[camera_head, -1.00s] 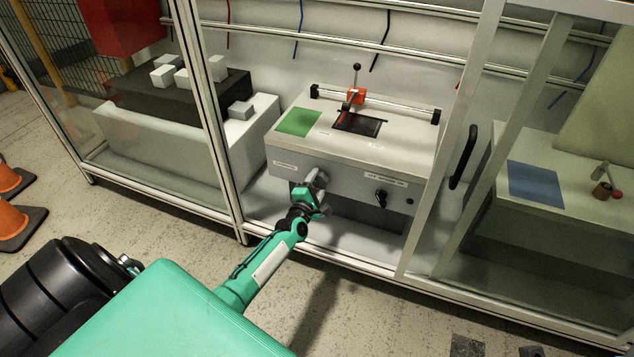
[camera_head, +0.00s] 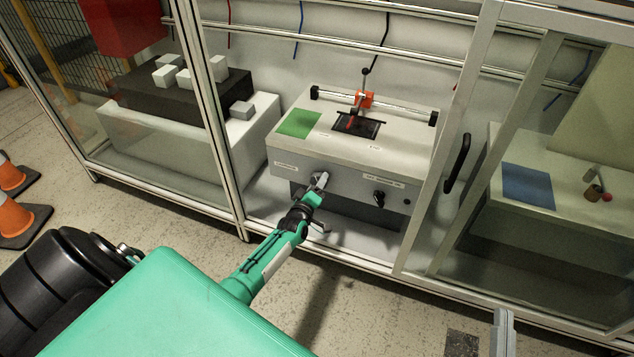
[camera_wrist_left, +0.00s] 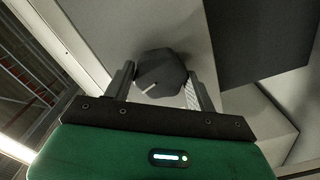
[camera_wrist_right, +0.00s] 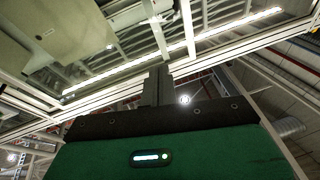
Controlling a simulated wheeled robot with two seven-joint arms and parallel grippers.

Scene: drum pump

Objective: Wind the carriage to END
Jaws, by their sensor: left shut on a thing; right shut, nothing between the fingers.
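The orange carriage (camera_head: 364,98) sits on the rail across the top of the pale machine box (camera_head: 400,150), left of the rail's middle. A lever with a dark ball stands up behind it. A red pointer hangs over a dark plate (camera_head: 362,126) in front. My left gripper (camera_head: 320,182) is at the left of the box's front face, shut on a dark faceted knob (camera_wrist_left: 162,70) with a pale mark. The knob is mostly hidden in the head view. My right gripper (camera_head: 503,325) is at the lower right, outside the cabinet; its fingers are together and empty in its wrist view (camera_wrist_right: 157,85).
A black switch (camera_head: 379,198) is on the box front, right of my left gripper. A green patch (camera_head: 299,123) marks the box top. Cabinet posts (camera_head: 455,140) frame the opening. A dark block with white cubes (camera_head: 165,76) stands left; a blue patch (camera_head: 532,185) lies right.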

